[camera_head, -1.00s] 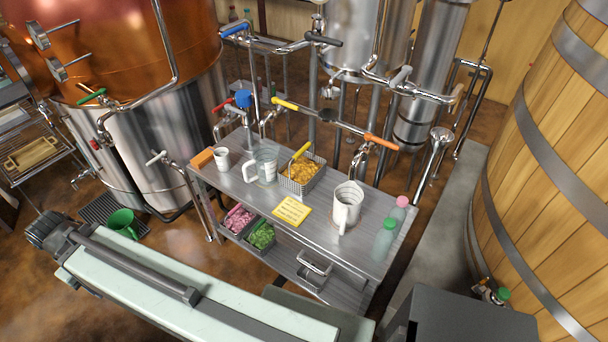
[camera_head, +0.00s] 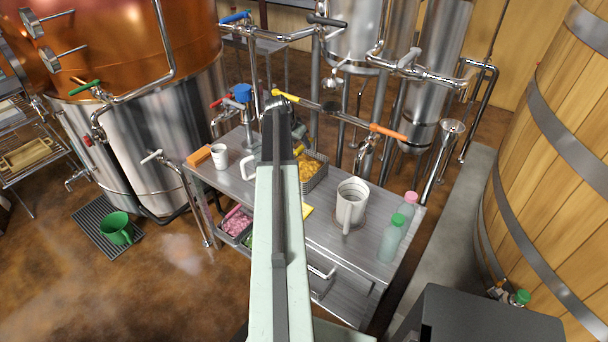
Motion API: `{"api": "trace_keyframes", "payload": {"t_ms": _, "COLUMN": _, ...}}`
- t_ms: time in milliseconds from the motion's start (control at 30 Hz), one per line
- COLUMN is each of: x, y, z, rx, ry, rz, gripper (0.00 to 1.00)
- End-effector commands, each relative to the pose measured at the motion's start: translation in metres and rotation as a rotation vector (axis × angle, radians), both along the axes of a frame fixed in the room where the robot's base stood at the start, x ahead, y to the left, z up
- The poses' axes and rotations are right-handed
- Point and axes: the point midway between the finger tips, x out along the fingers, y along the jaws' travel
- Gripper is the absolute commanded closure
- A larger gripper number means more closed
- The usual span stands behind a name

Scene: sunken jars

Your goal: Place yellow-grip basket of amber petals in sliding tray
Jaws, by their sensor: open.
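The basket of amber petals (camera_head: 314,174) is a grey mesh basket on the metal table, just right of my arm. My arm hides its left part; a bit of its yellow grip (camera_head: 298,151) shows. My gripper (camera_head: 279,118) is at the far dark end of my arm, left of and beyond the basket in the picture. Its fingers are hidden, and nothing is seen held. A metal tray with a handle (camera_head: 322,273), perhaps the sliding tray, is low under the table's front, partly behind my arm.
A white jug (camera_head: 351,204), two bottles (camera_head: 390,238), a white cup (camera_head: 219,156) and an orange block (camera_head: 198,156) stand on the table. Pipes with an orange-handled valve (camera_head: 388,131) cross behind it. A basket of pink petals (camera_head: 236,222) sits below. A wooden barrel (camera_head: 540,170) is right.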

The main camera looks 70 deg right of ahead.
Motion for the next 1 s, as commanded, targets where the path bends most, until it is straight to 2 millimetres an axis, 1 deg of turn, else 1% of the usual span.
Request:
{"api": "trace_keyframes", "payload": {"t_ms": 200, "x": -0.001, "y": -0.01, "z": -0.024, "rx": 0.001, "ry": 0.0, "rz": 0.003, "gripper": 0.55}}
{"api": "trace_keyframes", "payload": {"t_ms": 333, "x": -0.001, "y": -0.012, "z": -0.024, "rx": 0.001, "ry": 0.001, "rz": 0.005, "gripper": 0.55}}
{"api": "trace_keyframes", "payload": {"t_ms": 400, "x": -0.002, "y": -0.015, "z": -0.028, "rx": 0.001, "ry": 0.001, "rz": 0.005, "gripper": 0.55}}
{"api": "trace_keyframes", "payload": {"t_ms": 467, "x": -0.003, "y": -0.02, "z": -0.035, "rx": 0.002, "ry": 0.001, "rz": 0.004, "gripper": 0.55}}
{"api": "trace_keyframes", "payload": {"t_ms": 600, "x": -0.007, "y": -0.036, "z": -0.058, "rx": 0.002, "ry": 0.0, "rz": 0.003, "gripper": 0.55}}
{"api": "trace_keyframes", "payload": {"t_ms": 667, "x": -0.008, "y": -0.04, "z": -0.066, "rx": 0.002, "ry": 0.0, "rz": 0.003, "gripper": 0.55}}
{"api": "trace_keyframes", "payload": {"t_ms": 733, "x": -0.009, "y": -0.042, "z": -0.068, "rx": 0.002, "ry": 0.001, "rz": 0.004, "gripper": 0.55}}
{"api": "trace_keyframes", "payload": {"t_ms": 900, "x": -0.01, "y": -0.042, "z": -0.064, "rx": 0.002, "ry": 0.001, "rz": 0.004, "gripper": 0.55}}
{"api": "trace_keyframes", "payload": {"t_ms": 933, "x": -0.01, "y": -0.042, "z": -0.064, "rx": 0.002, "ry": 0.001, "rz": 0.004, "gripper": 0.57}}
{"api": "trace_keyframes", "payload": {"t_ms": 967, "x": -0.01, "y": -0.042, "z": -0.064, "rx": 0.002, "ry": 0.001, "rz": 0.004, "gripper": 0.66}}
{"api": "trace_keyframes", "payload": {"t_ms": 1000, "x": -0.01, "y": -0.042, "z": -0.064, "rx": 0.002, "ry": 0.001, "rz": 0.004, "gripper": 0.77}}
